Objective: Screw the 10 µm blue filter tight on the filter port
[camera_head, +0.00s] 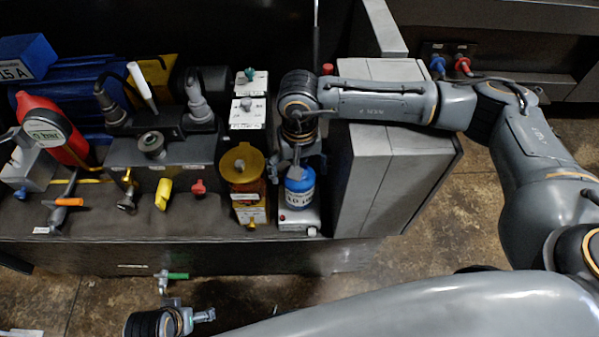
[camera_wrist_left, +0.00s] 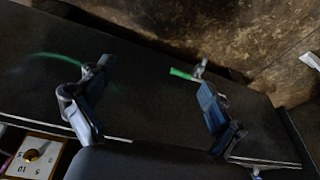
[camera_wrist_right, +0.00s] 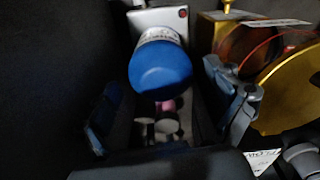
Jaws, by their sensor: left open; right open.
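The blue filter (camera_head: 299,186) with a white label stands at the front of the cabinet top, over a small white base unit (camera_head: 299,222) with a red light. It also shows in the right wrist view (camera_wrist_right: 161,66), ahead of and between the fingers. My right gripper (camera_head: 299,162) is open and points down just above the filter; the fingers (camera_wrist_right: 168,112) look apart from it. I cannot tell whether the filter sits on its port, as its lower joint is hidden. My left gripper (camera_head: 205,316) is open and empty, low in front of the cabinet.
An amber bowl with a yellow lid (camera_head: 241,166) stands close left of the filter. A tall grey cabinet (camera_head: 372,150) is close on the right. A green-handled valve (camera_head: 177,276) sticks out from the cabinet front near my left gripper; it shows in the left wrist view (camera_wrist_left: 185,74).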

